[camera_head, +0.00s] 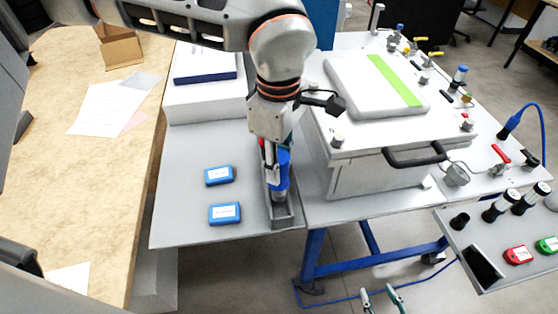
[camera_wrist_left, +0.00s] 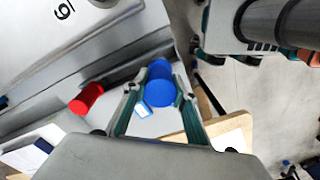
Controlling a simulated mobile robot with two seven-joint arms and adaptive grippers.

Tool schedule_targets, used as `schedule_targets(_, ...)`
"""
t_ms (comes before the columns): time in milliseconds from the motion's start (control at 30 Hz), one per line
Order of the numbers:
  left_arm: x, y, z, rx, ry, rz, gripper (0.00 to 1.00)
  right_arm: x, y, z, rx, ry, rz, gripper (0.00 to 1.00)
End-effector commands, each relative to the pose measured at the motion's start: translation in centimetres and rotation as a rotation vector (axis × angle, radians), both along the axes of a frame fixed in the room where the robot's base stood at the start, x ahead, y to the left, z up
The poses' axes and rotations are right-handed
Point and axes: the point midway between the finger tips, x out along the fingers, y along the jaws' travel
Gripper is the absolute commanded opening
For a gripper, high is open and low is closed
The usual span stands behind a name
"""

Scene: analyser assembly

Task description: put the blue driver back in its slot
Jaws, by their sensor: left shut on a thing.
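The blue driver (camera_head: 283,170) is held upright in my left gripper (camera_head: 276,148), with its lower end at the grey slotted holder (camera_head: 291,214). I cannot tell how far it sits in a slot. In the left wrist view the blue driver (camera_wrist_left: 160,88) is between the two fingers of the left gripper (camera_wrist_left: 157,92). A red driver (camera_wrist_left: 87,98) stands beside it; only a bit of red shows behind the gripper in the head view. My right gripper (camera_head: 381,300) shows at the bottom edge, fingers apart and empty.
Two blue boxes (camera_head: 220,176) lie on the grey table left of the holder. A large lidded chamber (camera_head: 380,170) with a black handle (camera_head: 414,156) stands close to the right. A tray (camera_head: 490,262) with red and green boxes is at lower right.

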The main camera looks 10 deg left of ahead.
Motion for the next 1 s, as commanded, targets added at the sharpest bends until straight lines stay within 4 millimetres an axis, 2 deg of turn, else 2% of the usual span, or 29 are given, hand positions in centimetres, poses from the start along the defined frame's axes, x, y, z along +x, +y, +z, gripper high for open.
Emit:
schedule_targets(567, 0.0, 0.0, 0.0, 0.0, -0.001, 0.0, 0.0, 0.1, 0.0, 0.2, 0.001, -0.004, 0.0, 0.4)
schedule_targets(1000, 0.0, 0.0, -1.1, 0.0, -0.001, 0.0, 0.0, -0.3, 0.0, -1.0, -0.001, 0.009, 0.0, 0.4)
